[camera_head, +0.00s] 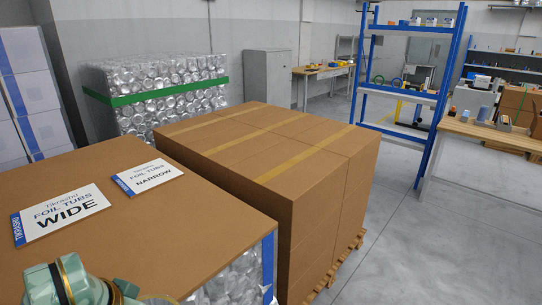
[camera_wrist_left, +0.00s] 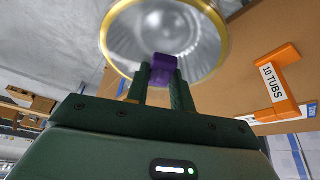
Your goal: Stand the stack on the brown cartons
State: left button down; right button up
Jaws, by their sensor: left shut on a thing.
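The brown cartons (camera_head: 270,150) stand as a taped block on a wooden pallet in the middle of the head view; their top is clear. In the left wrist view, a silvery foil tub with a gold rim (camera_wrist_left: 150,30) shows end-on; how many tubs are stacked behind it cannot be seen. In the head view only a pale green part of my arm shows at the bottom left. My right gripper is in neither view.
A brown-topped load (camera_head: 130,225) at the near left bears WIDE (camera_head: 60,213) and NARROW (camera_head: 147,176) signs. A green-strapped foil load (camera_head: 155,95) stands behind. A blue shelf (camera_head: 410,65) and workbench (camera_head: 490,135) stand right. An orange "10 TUBS" tag (camera_wrist_left: 275,85) shows by the tub.

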aim_at(299, 168)
jog(key=i+l+u, duration=0.1)
jog(key=l, duration=0.25)
jog(key=i+l+u, duration=0.1)
jog(key=i+l, duration=0.2)
jog(key=i+l+u, duration=0.1)
jog(key=l, duration=0.3)
jog(key=i+l+u, duration=0.1)
jog(key=l, duration=0.25)
jog(key=i+l, duration=0.25)
jog(key=l, duration=0.15)
jog(key=i+l+u, duration=0.15)
jog(key=l, duration=0.25)
jog(key=i+l+u, duration=0.1)
jog(key=l, duration=0.3)
jog(key=i+l+u, duration=0.1)
jog(key=l, duration=0.3)
jog(key=i, duration=0.05)
